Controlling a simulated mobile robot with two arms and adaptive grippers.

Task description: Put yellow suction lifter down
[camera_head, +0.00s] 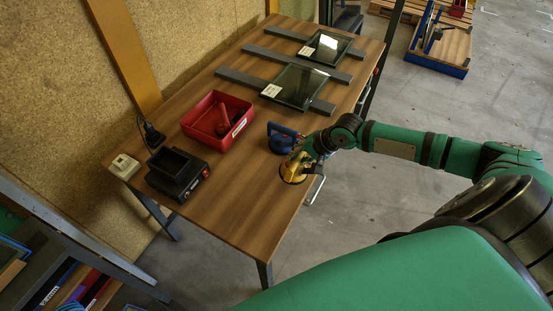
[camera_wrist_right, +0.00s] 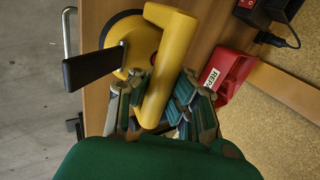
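The yellow suction lifter (camera_head: 292,169) is at the front right edge of the wooden table (camera_head: 240,205). My right gripper (camera_head: 306,155) is at its handle. In the right wrist view the yellow suction lifter (camera_wrist_right: 177,45) shows a thick yellow handle, a round cup and a black lever. The fingers of my right gripper (camera_wrist_right: 157,95) lie close along both sides of the handle and look shut on it. The cup is over the tabletop near the edge; I cannot tell whether it touches. My left gripper is not in view.
A blue tool (camera_head: 282,138) stands just behind the lifter. A red bin (camera_head: 207,128), a black device (camera_head: 177,178) and two glass panes (camera_head: 296,86) (camera_head: 327,47) on grey bars are on the table. The front of the tabletop is clear.

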